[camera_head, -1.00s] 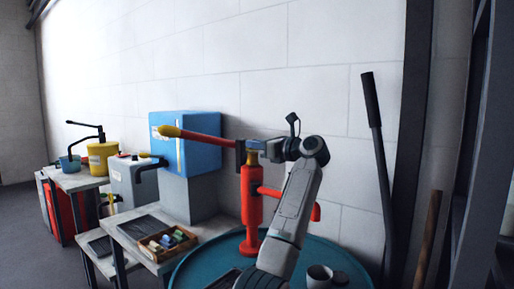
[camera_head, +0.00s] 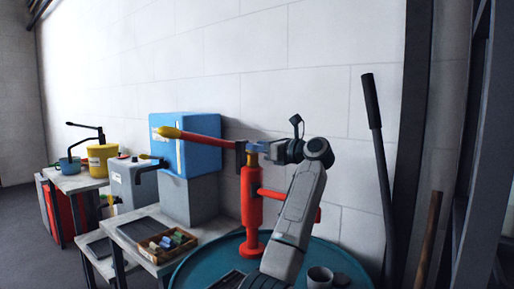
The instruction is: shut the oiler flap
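No part can be told for certain as the oiler flap. A red hand pump (camera_head: 251,205) stands upright on a round teal top. Its red lever with a yellow grip (camera_head: 169,132) reaches out to the left. My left gripper (camera_head: 246,150) is at the head of the pump, at the right end of the lever. Its fingers are small and dark against the pump, and I cannot tell whether they touch it or how far apart they are. My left wrist and forearm hide part of the pump's right side. My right gripper is not in view.
The teal top (camera_head: 340,262) carries a grey cup (camera_head: 319,277). To the left are a blue box (camera_head: 185,145), a grey box with a dark spout (camera_head: 126,180), a wooden tray (camera_head: 166,246) and a yellow pot (camera_head: 101,158). A dark long lever (camera_head: 378,150) leans at the right.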

